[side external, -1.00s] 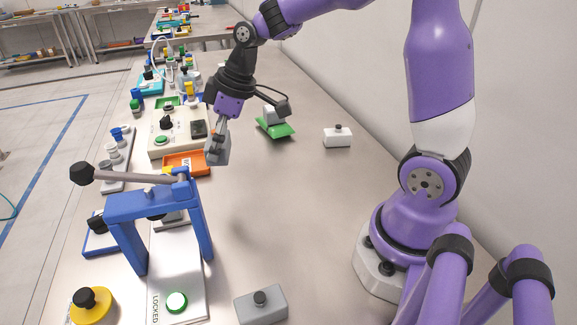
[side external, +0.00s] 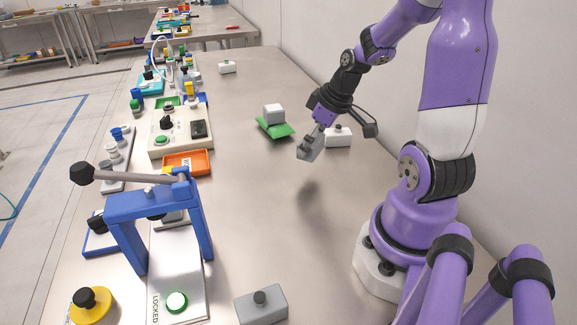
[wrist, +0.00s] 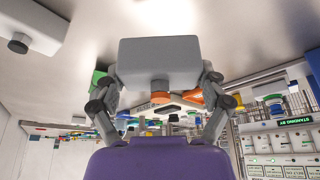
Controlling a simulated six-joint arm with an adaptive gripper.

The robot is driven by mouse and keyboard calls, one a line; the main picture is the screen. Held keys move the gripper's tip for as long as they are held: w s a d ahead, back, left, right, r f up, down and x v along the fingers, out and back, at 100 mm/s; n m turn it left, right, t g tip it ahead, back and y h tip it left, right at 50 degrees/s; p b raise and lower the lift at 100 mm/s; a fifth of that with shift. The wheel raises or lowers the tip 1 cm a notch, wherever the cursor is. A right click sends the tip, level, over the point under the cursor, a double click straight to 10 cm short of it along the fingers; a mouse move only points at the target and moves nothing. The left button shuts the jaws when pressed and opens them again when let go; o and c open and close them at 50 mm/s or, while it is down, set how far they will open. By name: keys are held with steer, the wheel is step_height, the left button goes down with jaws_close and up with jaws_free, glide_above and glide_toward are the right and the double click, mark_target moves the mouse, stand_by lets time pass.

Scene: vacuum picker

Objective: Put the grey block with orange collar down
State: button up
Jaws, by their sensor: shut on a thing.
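My gripper (side external: 319,132) is shut on a grey block (side external: 311,147) and holds it tilted above the bare table, with a shadow on the steel below it. In the wrist view the grey block (wrist: 158,58) fills the upper middle between my two fingers (wrist: 158,97). A round stub with an orange collar (wrist: 158,84) shows on the block's side facing the camera. The collar cannot be made out in the side view.
A white block with a black knob (side external: 338,136) stands just behind my gripper. A green tray (side external: 275,128) carries a light block to the left. A grey knobbed block (side external: 262,305) and a blue press (side external: 155,205) stand nearer. The middle table (side external: 250,215) is clear.

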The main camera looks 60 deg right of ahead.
mark_target(323, 140)
steer(key=shift+d+f, duration=0.55)
steer(key=shift+d, duration=0.35)
steer(key=shift+f, duration=2)
steer(key=shift+f, duration=0.1)
steer(key=o, duration=1)
steer(key=v, duration=0.7)
steer(key=shift+s+r, duration=0.1)
steer(key=shift+r, duration=0.1)
steer(key=shift+t, duration=0.6)
steer(key=a+r, duration=0.3)
steer(key=a, duration=0.3)
steer(key=a+r, duration=0.3)
steer(key=a, duration=0.3)
steer(key=a+r, duration=0.3)
steer(key=a, duration=0.3)
steer(key=shift+r, duration=0.25)
